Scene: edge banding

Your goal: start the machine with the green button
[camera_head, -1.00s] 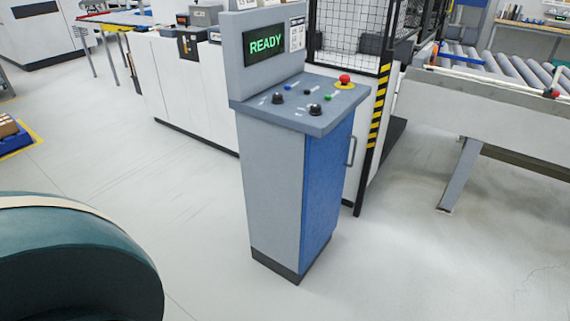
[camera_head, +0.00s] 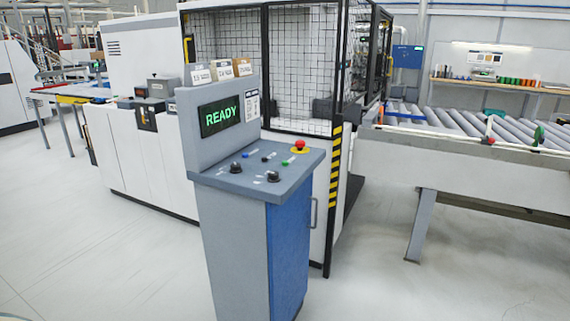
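The control console (camera_head: 236,258) stands upright in front of me, grey with a blue door. Two black knobs, a blue button (camera_head: 245,155) and a small black control also sit on the panel. Nothing covers the green button. Neither of my grippers is in view.
The fenced machine (camera_head: 295,65) stands behind the console, with a yellow-black striped post (camera_head: 334,165) close to its right. A roller conveyor (camera_head: 460,122) stands at the right. Bare floor (camera_head: 100,262) lies left of the console.

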